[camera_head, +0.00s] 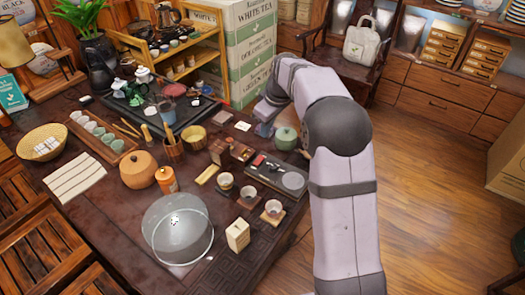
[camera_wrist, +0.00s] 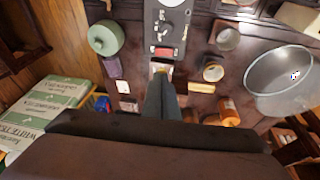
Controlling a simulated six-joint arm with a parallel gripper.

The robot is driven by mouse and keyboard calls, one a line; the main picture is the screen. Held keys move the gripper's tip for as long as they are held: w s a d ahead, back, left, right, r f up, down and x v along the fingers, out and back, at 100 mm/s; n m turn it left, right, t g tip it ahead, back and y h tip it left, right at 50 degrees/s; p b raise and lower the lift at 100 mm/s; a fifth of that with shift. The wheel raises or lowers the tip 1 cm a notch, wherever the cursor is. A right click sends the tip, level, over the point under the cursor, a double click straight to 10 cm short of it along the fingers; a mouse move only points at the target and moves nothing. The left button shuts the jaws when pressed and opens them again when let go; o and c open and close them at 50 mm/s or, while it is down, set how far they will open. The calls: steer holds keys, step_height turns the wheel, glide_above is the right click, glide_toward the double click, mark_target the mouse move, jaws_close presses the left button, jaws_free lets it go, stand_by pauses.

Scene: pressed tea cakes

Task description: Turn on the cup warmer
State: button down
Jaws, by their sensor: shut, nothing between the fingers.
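The cup warmer is a dark rectangular unit (camera_head: 283,168) with a grey round plate, at the right part of the table in the head view. In the wrist view its dark panel (camera_wrist: 153,30) runs up to the top edge. A red switch (camera_wrist: 162,51) sits at its near end, with small knobs beyond. My gripper (camera_wrist: 162,74) is shut and empty, its tips just short of the red switch in the picture. Whether they touch anything is unclear. In the head view my arm reaches over the table, and the fingertips cannot be made out.
A green lidded jar (camera_head: 286,138) stands behind the warmer, beside my arm. Small cups on wooden coasters (camera_head: 248,194) stand in front. A clear glass dome (camera_head: 178,232) is at the front. Tea boxes (camera_head: 250,50) rise at the back.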

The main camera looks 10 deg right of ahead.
steer(key=shift+f, duration=0.1)
stand_by(0.5)
steer(key=p, duration=0.4)
glide_above(262, 156)
steer(key=s, duration=0.1)
steer(key=f, duration=1.2)
steer(key=shift+s+a, duration=0.1)
steer(key=shift+s, duration=0.1)
steer(key=shift+w+f, duration=0.1)
steer(key=shift+f, duration=0.45)
steer(key=shift+f, duration=0.1)
steer(key=shift+w+d+f+b, duration=0.25)
steer(key=shift+f+b, duration=0.25)
steer(key=shift+b, duration=0.45)
steer(key=shift+d+r, duration=0.1)
steer(key=shift+r, duration=0.05)
steer(key=shift+s, duration=0.15)
steer(key=shift+s+a+r, duration=0.2)
steer(key=shift+s+a, duration=0.2)
steer(key=shift+a, duration=0.15)
